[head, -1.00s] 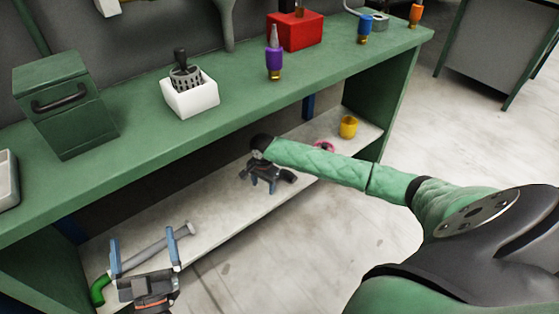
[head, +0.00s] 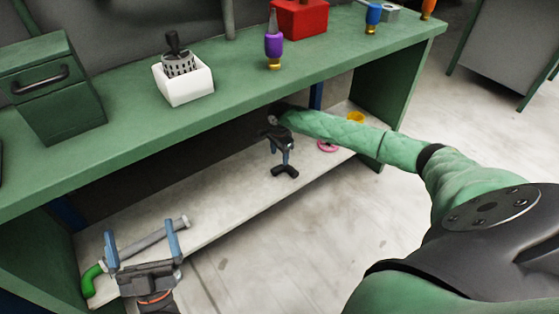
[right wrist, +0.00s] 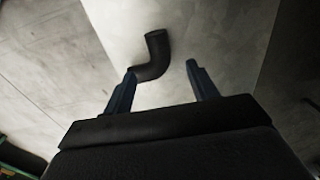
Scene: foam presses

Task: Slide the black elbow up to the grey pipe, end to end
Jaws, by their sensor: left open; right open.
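The black elbow (head: 285,171) lies on the pale lower shelf. My right gripper (head: 284,157) is open just above it, fingers pointing down. In the right wrist view the elbow (right wrist: 156,58) is bent, with its lower end close to the left fingertip of my open right gripper (right wrist: 160,76); contact cannot be told. The grey pipe (head: 150,240) lies at the shelf's left part, well apart from the elbow, its flanged end toward the elbow and its other end at a green elbow (head: 91,278). My left gripper (head: 140,235) is open, its fingers either side of the pipe's middle in the picture.
The green bench top (head: 225,95) overhangs the shelf (head: 225,205). A pink ring (head: 327,146) and a yellow cup (head: 355,118) are right of the elbow. The shelf between pipe and elbow is clear. A white box (head: 184,85) and purple-topped item (head: 273,50) stand above.

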